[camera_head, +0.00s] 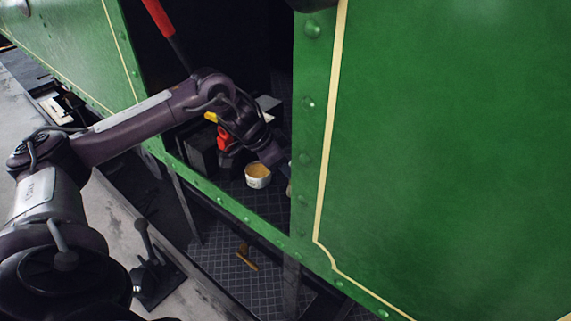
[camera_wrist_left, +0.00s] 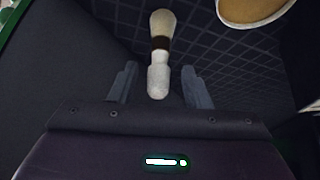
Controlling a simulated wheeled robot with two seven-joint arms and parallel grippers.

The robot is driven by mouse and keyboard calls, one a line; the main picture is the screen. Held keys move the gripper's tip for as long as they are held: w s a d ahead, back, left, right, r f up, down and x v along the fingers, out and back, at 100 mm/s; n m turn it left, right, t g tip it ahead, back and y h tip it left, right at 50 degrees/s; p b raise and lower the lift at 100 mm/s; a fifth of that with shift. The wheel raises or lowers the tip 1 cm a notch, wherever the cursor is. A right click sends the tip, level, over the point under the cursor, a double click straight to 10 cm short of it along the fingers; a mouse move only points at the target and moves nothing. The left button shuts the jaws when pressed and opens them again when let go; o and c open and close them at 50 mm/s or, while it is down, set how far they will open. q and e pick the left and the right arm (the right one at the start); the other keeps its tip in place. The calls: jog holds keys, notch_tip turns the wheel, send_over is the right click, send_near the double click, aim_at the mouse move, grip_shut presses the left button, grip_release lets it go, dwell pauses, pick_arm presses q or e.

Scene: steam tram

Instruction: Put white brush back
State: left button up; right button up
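In the left wrist view the white brush (camera_wrist_left: 159,52) has a pale handle, a dark band and a cream head. Its handle end lies between the two fingers of my left gripper (camera_wrist_left: 159,68), with a gap on both sides. The fingers are open and do not visibly touch it. In the head view my left arm reaches through the opening in the green tram side, and the green panel hides the gripper's tip. I cannot clearly make out the brush there. My right gripper is in neither view.
A white pot with tan contents (camera_head: 257,175) stands inside near the gripper; its rim also shows in the left wrist view (camera_wrist_left: 252,12). A red object (camera_head: 224,138) is behind it. A brown tool (camera_head: 246,257) lies on the patterned floor. The green panel (camera_head: 440,150) bounds the opening.

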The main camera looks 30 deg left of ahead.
pick_arm(q)
jog(key=v, duration=1.2)
jog(key=shift+r+b, duration=0.15)
jog(key=shift+b, duration=0.3)
